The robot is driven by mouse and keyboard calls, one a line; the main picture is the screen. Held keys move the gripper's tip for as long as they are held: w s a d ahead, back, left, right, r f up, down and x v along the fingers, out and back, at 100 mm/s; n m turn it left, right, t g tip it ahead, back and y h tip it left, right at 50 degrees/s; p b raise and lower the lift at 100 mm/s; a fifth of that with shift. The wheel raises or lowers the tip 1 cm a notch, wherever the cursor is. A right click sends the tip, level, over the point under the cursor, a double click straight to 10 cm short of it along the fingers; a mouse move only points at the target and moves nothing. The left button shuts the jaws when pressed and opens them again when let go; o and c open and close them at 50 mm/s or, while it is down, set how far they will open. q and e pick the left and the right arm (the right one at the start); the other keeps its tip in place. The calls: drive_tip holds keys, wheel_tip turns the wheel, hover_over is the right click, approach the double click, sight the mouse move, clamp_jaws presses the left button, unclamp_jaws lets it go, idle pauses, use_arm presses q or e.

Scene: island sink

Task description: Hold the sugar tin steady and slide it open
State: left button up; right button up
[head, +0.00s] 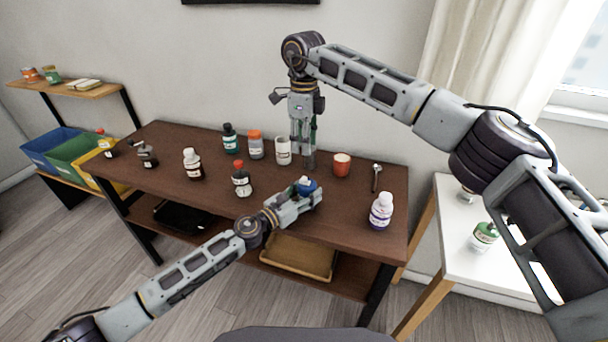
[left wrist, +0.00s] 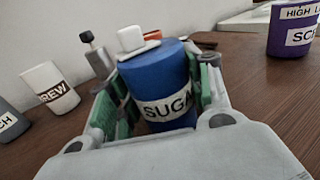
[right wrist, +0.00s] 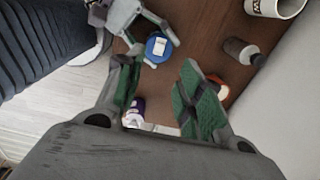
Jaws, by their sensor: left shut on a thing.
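The sugar tin (left wrist: 165,82) is a blue cylinder with a "SUGA…" label, the label's end hidden by a finger. A white block-like knob (left wrist: 131,38) sits on its top.
A white labelled mug (head: 283,151) and a grey dark-topped object (left wrist: 97,56) stand close to my right gripper. Several bottles stand left on the brown table (head: 330,235).

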sight(304, 178)
drive_tip(key=shift+f, duration=5.9)
drive_tip(key=shift+c, duration=0.4)
clamp_jaws()
